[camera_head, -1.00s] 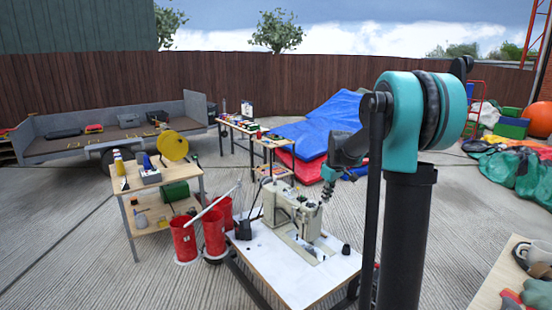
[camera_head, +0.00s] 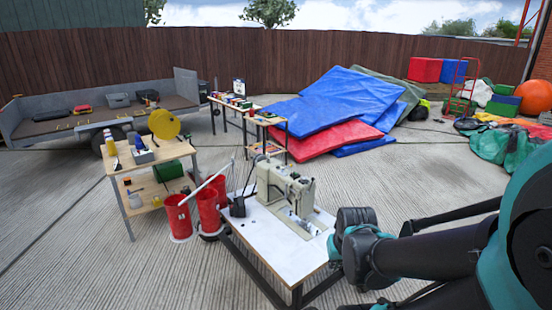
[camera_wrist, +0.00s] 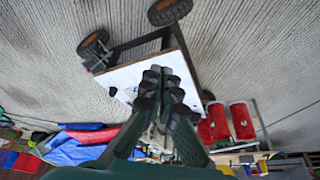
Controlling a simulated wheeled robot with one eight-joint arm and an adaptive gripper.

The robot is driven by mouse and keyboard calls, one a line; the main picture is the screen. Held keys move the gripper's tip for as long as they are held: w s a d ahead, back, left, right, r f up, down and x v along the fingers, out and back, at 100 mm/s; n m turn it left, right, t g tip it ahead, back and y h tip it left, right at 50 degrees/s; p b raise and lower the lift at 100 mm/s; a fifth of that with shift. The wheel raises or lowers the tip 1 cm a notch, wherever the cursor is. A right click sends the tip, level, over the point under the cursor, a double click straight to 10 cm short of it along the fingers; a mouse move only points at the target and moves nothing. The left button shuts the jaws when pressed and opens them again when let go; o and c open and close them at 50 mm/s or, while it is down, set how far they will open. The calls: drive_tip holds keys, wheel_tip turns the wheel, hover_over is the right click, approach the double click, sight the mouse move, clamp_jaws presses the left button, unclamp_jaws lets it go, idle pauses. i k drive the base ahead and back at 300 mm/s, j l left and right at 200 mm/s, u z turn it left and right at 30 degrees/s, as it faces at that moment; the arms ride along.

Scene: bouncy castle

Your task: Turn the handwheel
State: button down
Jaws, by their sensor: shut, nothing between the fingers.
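A cream sewing machine (camera_head: 285,187) stands on a white-topped table (camera_head: 275,243) in the middle of the head view. I cannot clearly pick out its handwheel. In the wrist view my gripper (camera_wrist: 161,76) is shut and empty, its dark fingers pointing over the white tabletop (camera_wrist: 125,77). The fingers hide most of the sewing machine there. In the head view my arm's end is low at the right, beside the table's right edge, and the fingertips are not clear. I cannot tell any contact with the machine.
Red buckets (camera_head: 208,211) stand at the table's left. A wooden workbench (camera_head: 150,155) with a yellow reel (camera_head: 164,124) is further left. Blue mats (camera_head: 325,100) and a red mat (camera_head: 335,139) lie behind. Open concrete floor (camera_head: 415,165) lies to the right of the table.

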sight(261, 158)
drive_tip(key=u, duration=1.3)
drive_tip(key=i+u, duration=0.4)
drive_tip(key=i, duration=3.05)
drive_tip(key=i+z, duration=0.2)
drive_tip(key=i, duration=0.25)
drive_tip(key=i+j+z, duration=0.2)
drive_tip(key=i, duration=0.25)
drive_tip(key=i+j+z, duration=0.2)
drive_tip(key=i, duration=0.25)
drive_tip(key=z, duration=2.9)
